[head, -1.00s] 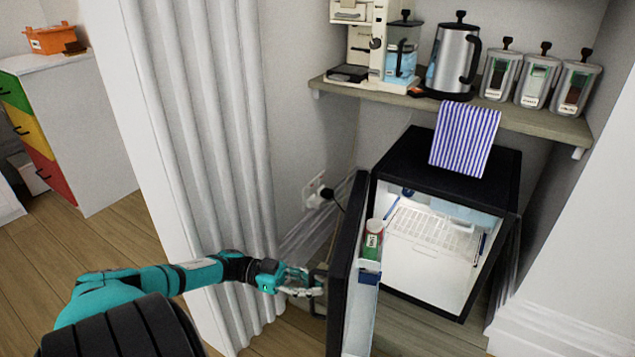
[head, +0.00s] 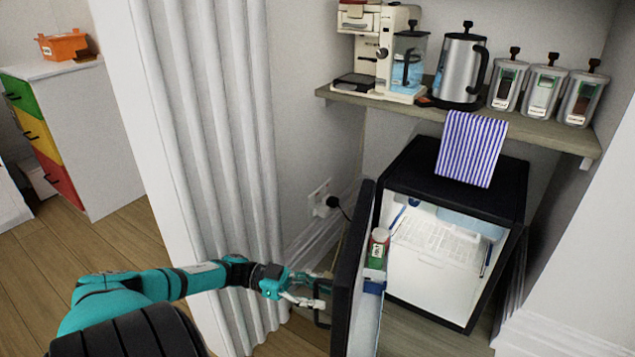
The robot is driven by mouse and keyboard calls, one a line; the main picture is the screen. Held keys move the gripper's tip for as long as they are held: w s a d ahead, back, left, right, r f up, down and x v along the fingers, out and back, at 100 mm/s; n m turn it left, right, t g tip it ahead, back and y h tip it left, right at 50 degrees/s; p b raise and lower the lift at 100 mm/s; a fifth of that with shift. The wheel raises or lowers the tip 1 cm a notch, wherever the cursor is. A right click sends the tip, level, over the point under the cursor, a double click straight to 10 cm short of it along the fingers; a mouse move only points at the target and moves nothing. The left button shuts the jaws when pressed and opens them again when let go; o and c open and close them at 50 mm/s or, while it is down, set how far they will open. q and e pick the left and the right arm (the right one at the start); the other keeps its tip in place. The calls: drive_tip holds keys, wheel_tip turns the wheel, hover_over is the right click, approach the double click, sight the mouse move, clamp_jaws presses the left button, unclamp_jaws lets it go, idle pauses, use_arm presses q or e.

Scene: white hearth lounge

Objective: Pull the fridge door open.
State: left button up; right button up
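The small black fridge (head: 455,180) stands on the floor under the shelf, with its lit white inside showing. Its door (head: 352,270) stands wide open, swung out to the left and seen nearly edge-on. A jar with a green label (head: 377,250) sits in the door's inner rack. The dark door handle (head: 321,304) is on the door's outer face. My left gripper (head: 312,290) is at the handle, its fingers apart on either side of it; whether they touch it I cannot tell. My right gripper is not in view.
A wooden shelf (head: 530,126) above holds a coffee machine (head: 375,50), a kettle (head: 458,68) and several canisters. A white curtain (head: 215,150) hangs close behind my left arm. Wooden floor (head: 120,255) is clear at left.

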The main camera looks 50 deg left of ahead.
sight(318, 279)
use_arm(q)
wheel_tip(318, 279, up, 9)
drive_tip(key=shift+f, duration=0.1)
idle(0.4)
